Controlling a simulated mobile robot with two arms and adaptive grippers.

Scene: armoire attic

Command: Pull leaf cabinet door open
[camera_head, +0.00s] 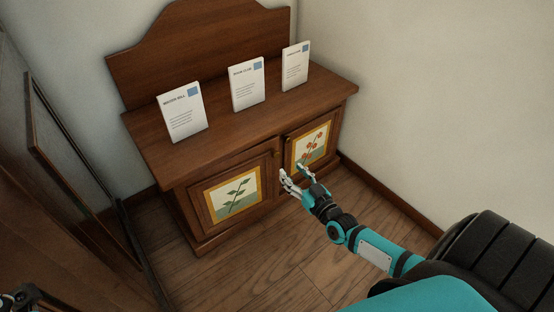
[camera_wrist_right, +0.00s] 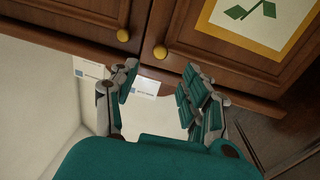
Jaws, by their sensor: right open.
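The leaf cabinet door (camera_head: 232,170) is the left door of a low brown wooden cabinet and looks closed. It bears a yellow-framed green leaf picture (camera_head: 234,193). In the right wrist view the leaf door (camera_wrist_right: 222,62) fills the upper right, with its round brass knob (camera_wrist_right: 160,52) near the door's edge. My right gripper (camera_head: 292,173) is open in front of the doors, near the seam between them. In the wrist view its fingers (camera_wrist_right: 160,80) are spread below the knob, with nothing between them. A small dark part, perhaps my left gripper (camera_head: 27,297), shows at the lower left corner.
The right door (camera_head: 300,165) has a picture of red fruits, and its own knob (camera_wrist_right: 123,35) sits close beside the leaf knob. Three white cards, such as the middle one (camera_head: 247,83), stand on the cabinet top. Wooden floor (camera_head: 255,255) is clear before the leaf door.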

